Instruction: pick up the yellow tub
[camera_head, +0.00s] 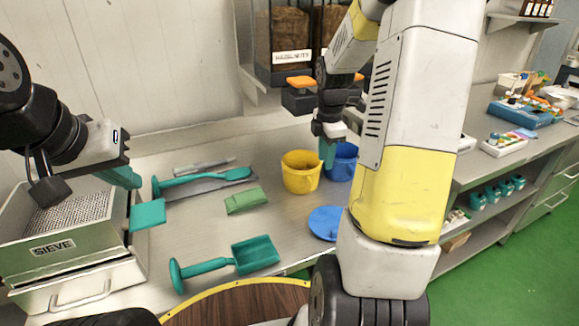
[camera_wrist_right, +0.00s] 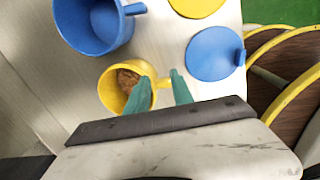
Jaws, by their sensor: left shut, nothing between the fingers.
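The yellow tub (camera_head: 301,182) stands upright on the steel counter. In the right wrist view the tub (camera_wrist_right: 108,98) has brown contents and a small yellow handle on its right. My right gripper (camera_head: 327,152) reaches down at the tub's right side. In the wrist view its two teal fingertips (camera_wrist_right: 161,78) are apart, one over the tub's opening and one beyond the handle, with the handle between them. I cannot tell whether they touch it.
A blue tub (camera_head: 343,165) stands close to the yellow tub's right. A blue lid (camera_head: 324,223) lies in front. A green block (camera_head: 246,201), a teal scoop (camera_head: 255,255) and a teal long-handled tool (camera_head: 200,180) lie left. The sieve box (camera_head: 50,250) is at far left.

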